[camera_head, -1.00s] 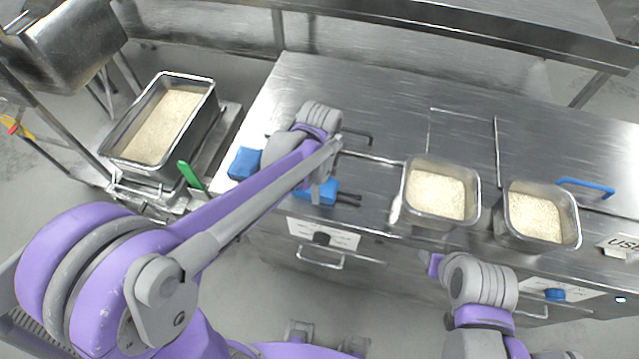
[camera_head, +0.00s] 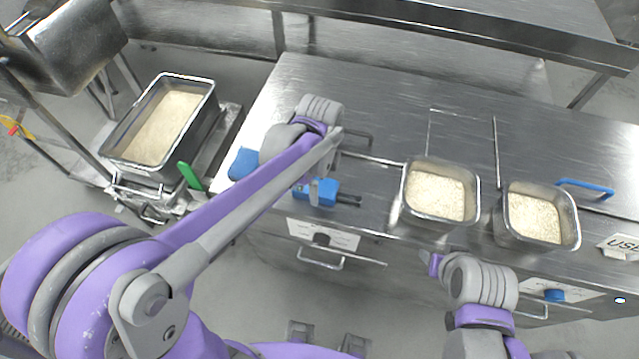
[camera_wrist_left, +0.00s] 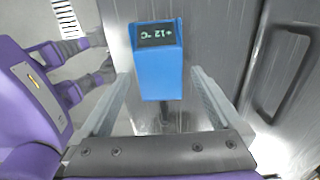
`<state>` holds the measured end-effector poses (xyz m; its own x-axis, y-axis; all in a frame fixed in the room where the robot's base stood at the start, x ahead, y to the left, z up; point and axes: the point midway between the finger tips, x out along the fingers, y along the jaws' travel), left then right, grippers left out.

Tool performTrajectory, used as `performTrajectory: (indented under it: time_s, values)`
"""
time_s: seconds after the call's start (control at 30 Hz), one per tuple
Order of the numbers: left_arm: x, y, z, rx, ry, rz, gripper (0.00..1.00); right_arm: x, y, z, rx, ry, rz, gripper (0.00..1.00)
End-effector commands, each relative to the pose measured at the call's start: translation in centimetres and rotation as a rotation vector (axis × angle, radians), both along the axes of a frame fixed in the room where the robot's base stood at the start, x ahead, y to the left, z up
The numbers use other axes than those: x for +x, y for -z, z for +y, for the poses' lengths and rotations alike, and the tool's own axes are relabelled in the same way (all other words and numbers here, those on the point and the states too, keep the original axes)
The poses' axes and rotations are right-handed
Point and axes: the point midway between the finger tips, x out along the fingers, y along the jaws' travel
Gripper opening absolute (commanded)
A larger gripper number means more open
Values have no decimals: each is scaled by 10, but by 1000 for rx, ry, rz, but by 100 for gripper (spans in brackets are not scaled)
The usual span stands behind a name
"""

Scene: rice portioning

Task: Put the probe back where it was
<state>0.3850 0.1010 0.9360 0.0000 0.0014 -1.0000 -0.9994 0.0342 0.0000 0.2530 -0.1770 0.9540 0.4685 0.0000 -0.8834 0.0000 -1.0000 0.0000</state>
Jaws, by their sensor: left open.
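The blue probe (camera_head: 328,192) lies by the front edge of the steel counter, with its dark stem pointing right. In the left wrist view the probe (camera_wrist_left: 160,78) shows its display reading +12 °C, and its stem runs back toward the palm. My left gripper (camera_head: 315,190) is at the probe, partly hidden by my arm. In the left wrist view its fingers (camera_wrist_left: 160,74) are apart, one on each side of the blue body, with visible gaps. My right gripper (camera_head: 434,264) is low in front of the counter, and its fingers do not show clearly.
Two steel pans of rice, a left one (camera_head: 408,215) and a right one (camera_head: 572,236), sit in the counter. A larger rice pan (camera_head: 208,112) stands on a cart at left. Another blue object (camera_head: 244,163) is at the counter's left corner. Lid handles rise behind. The counter's back is clear.

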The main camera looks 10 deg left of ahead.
Motion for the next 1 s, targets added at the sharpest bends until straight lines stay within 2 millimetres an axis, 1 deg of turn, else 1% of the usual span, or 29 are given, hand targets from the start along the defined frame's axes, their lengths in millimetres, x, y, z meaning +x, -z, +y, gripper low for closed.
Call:
performTrajectory:
  time_s: [0.03, 0.1, 0.3, 0.4, 0.5, 0.57, 0.63, 0.67, 0.77, 0.87, 0.9, 1.0]
  values:
    - [0, -12, 0, 0, 0, -1, 99, 1, -3, 0, 0, 0, -2, 50]
    - [0, -28, 0, 0, 0, -1, 99, 2, -5, 0, 0, 0, -4, 50]
    - [0, -70, 0, 0, 0, -1, 99, 4, -9, 0, 0, 0, -7, 50]
    - [0, -85, 0, 0, 0, 0, 99, 4, -11, 0, 0, 0, -8, 50]
    - [0, -95, 0, 0, 0, 0, 99, 5, -12, 0, 0, 0, -9, 50]
    - [-1, -98, 0, 0, -8, -2, 99, 5, -12, 0, 0, 0, -9, 50]
    - [-6, -99, 4, -4, -54, -16, 99, 5, -12, 0, 0, 0, -9, 50]
    - [-9, -99, 7, -6, -91, -27, 99, 5, -12, 0, 0, 0, -9, 50]
    - [-28, -94, 20, -28, -302, -90, 99, 5, -12, 0, 0, 0, -9, 50]
    - [-54, -84, 37, -78, -605, -175, 99, 5, -12, 0, 0, 0, -9, 50]
    - [-65, -78, 43, -106, -733, -210, 99, 5, -12, 0, 0, 0, -9, 50]
    - [-89, -63, 56, -189, -1034, -285, 99, 5, -12, 0, 0, 0, -9, 50]
